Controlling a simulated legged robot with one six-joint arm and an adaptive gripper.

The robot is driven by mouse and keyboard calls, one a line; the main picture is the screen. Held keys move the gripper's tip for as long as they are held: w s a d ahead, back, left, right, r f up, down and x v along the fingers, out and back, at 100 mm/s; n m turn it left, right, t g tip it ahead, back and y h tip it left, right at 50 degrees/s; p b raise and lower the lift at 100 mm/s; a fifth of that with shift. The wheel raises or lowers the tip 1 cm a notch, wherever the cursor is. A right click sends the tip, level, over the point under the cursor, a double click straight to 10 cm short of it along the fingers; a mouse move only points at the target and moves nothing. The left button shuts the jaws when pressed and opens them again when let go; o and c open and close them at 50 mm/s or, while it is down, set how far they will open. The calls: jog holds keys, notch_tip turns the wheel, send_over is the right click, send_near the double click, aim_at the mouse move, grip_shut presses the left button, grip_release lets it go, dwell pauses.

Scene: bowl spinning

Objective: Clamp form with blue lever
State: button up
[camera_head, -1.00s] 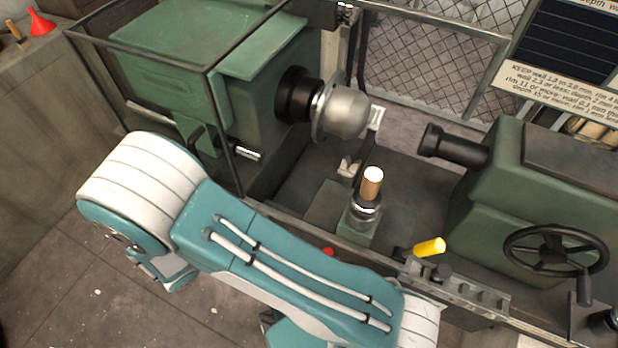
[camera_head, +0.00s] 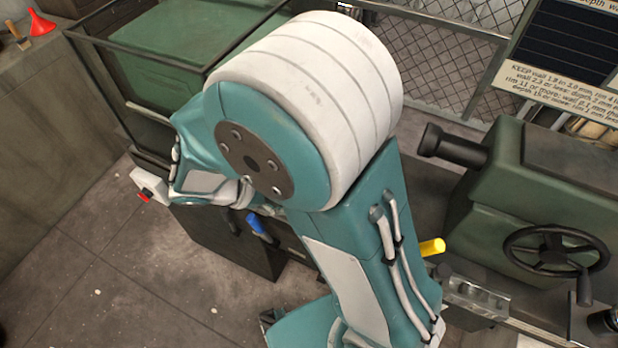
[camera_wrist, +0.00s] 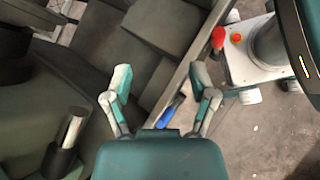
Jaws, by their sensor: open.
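The blue lever (camera_head: 262,228) shows in the head view on the front side of the lathe, just below my bent arm. In the wrist view, the blue lever (camera_wrist: 172,110) lies between my gripper's two fingers, beside the long edge of the machine. My gripper (camera_wrist: 161,75) is open, with its fingers well apart and nothing held between them. The lever looks farther off than the fingers; the exact gap cannot be told. My arm hides the gripper's fingers in the head view. The form, the rounded metal piece at the spindle, is hidden behind my arm now.
A yellow handle (camera_head: 432,246) stands right of my arm. The tailstock (camera_head: 515,190) with its black handwheel (camera_head: 556,250) is at the right. A green headstock (camera_head: 150,70) under a dark frame is at upper left. Open floor (camera_head: 110,270) lies at lower left.

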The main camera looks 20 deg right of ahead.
jog(key=s+d+r+m+y, duration=0.4)
jog(key=d+r+m+y, duration=0.1)
jog(key=r+m, duration=0.2)
jog(key=shift+r+y, duration=0.4)
jog(key=shift+r, duration=0.2)
jog(key=shift+w+a, duration=0.1)
